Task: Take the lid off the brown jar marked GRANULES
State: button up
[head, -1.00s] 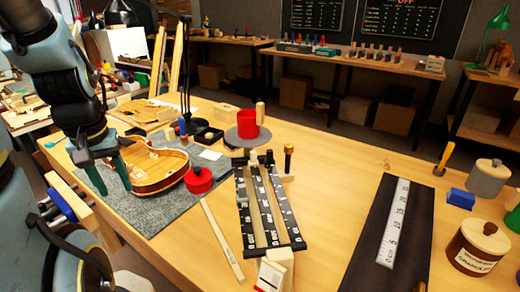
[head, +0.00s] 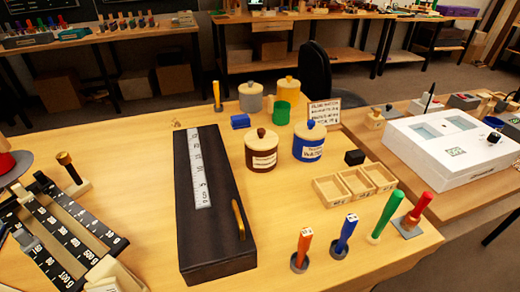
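The brown jar (head: 262,161) stands upright on the wooden bench, right of the picture's middle. A white label is on its front; its small print is hard to read here. Its pale wooden lid (head: 250,140) with a dark round knob (head: 261,132) sits on top. A blue jar (head: 308,151) with a similar lid stands close on its right. My gripper is not in view now.
A black board with a white ruler (head: 202,190) lies left of the brown jar. Behind the jar are a blue block (head: 240,121), a grey jar (head: 250,103) and a green cup (head: 281,112). Wooden trays (head: 331,191) and coloured handles (head: 342,236) stand front right.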

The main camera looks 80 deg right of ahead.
aim_at(260, 139)
jog(key=k+l, duration=0.4)
jog(key=k, duration=0.15)
jog(key=k+l+z, duration=0.1)
jog(key=k+l, duration=0.3)
jog(key=k, duration=0.15)
